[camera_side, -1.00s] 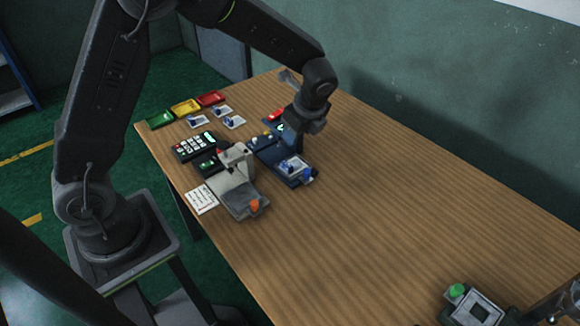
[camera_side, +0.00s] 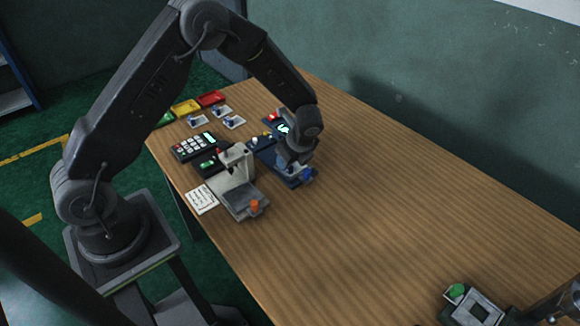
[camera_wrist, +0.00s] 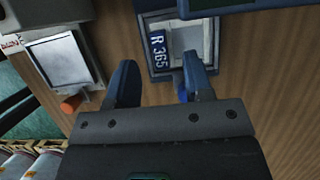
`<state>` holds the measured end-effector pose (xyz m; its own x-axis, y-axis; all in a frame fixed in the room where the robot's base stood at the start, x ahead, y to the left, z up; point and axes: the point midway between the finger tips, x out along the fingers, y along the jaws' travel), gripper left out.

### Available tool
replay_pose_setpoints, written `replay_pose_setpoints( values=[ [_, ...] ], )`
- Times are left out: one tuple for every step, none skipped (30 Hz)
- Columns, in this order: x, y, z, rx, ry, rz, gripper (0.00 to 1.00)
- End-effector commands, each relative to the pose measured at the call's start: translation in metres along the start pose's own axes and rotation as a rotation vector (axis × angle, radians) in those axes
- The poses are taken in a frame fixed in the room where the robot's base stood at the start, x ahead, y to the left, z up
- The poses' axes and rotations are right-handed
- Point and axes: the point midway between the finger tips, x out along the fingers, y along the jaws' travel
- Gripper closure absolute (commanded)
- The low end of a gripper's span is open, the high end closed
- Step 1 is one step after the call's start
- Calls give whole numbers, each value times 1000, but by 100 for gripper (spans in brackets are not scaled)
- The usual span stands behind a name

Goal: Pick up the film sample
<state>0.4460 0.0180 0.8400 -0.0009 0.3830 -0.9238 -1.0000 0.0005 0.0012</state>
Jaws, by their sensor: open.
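The film sample, a pale square with a blue tab marked "R 365" (camera_wrist: 158,48), lies on the blue-framed bed of a device (camera_wrist: 147,24) at the top of the wrist view. My gripper (camera_wrist: 159,61) is open, its two dark fingers apart on either side of the tab's lower end. I cannot tell how far above the tab the fingertips are. In the side view my gripper (camera_side: 294,166) is down over the front of the blue device (camera_side: 262,143) and hides the sample there.
A grey-white device (camera_side: 236,165) with an orange knob stands close to the left of my gripper. Several other samples (camera_side: 234,122) and coloured trays (camera_side: 186,106) lie behind. A green-knobbed device (camera_side: 476,308) stands front right. The table's middle right is clear.

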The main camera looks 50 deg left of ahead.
Motion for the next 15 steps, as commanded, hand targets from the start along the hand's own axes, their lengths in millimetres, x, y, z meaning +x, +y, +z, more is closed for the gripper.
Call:
replay_pose_setpoints(
  values=[
    [9, 0, -2, -1, 1, 2, 53],
    [13, 0, -2, -1, 1, 2, 53],
    [18, 0, -1, -1, 1, 1, 53],
    [21, 0, -2, 0, 1, 1, 53],
    [24, 0, -2, 0, 2, 0, 53],
    [26, 0, -2, -1, 2, -1, 53],
    [28, 0, -2, -1, 2, -2, 53],
    [28, 0, -2, -1, 2, -2, 53],
    [29, 0, -2, -1, 2, -2, 53],
    [29, 0, -2, -2, 3, -2, 53],
    [29, 0, -2, -2, 2, -2, 53],
    [29, 0, -2, -2, 2, -2, 53],
    [29, 0, -2, -2, 2, -2, 53],
    [29, 0, -2, -2, 2, -2, 53],
    [29, 0, -2, -2, 2, -2, 56]
  ],
)
